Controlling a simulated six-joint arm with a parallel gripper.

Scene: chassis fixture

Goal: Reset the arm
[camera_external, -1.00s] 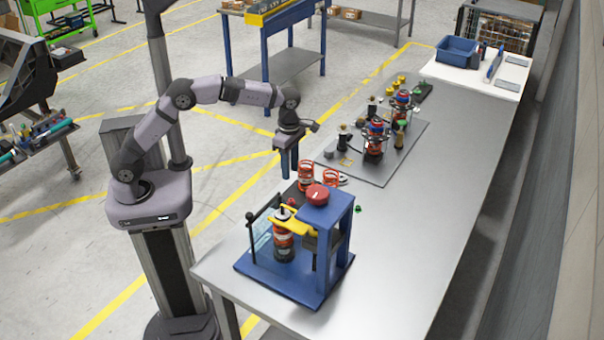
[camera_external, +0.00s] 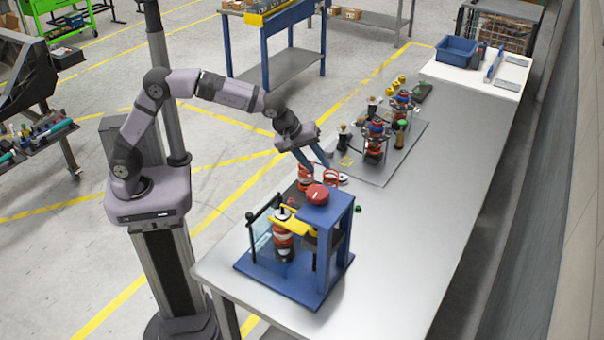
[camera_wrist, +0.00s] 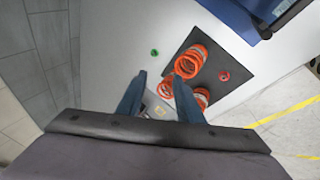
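My gripper (camera_external: 312,158) is over the near part of the bench, tilted, with its two blue fingers spread apart and nothing between them. In the wrist view my gripper (camera_wrist: 155,90) also shows its fingers apart. Orange coil springs (camera_external: 305,176) stand on a dark mat behind the blue press fixture. In the wrist view the springs (camera_wrist: 191,60) lie just ahead and right of the fingers on the dark mat (camera_wrist: 235,50). One spring is partly hidden by the right finger. Whether the fingers touch any spring is unclear, but none is gripped.
A grey plate (camera_external: 385,170) with assembled parts lies beyond. A small green part (camera_external: 358,209) lies on the bench (camera_external: 420,220). The bench's right side is clear.

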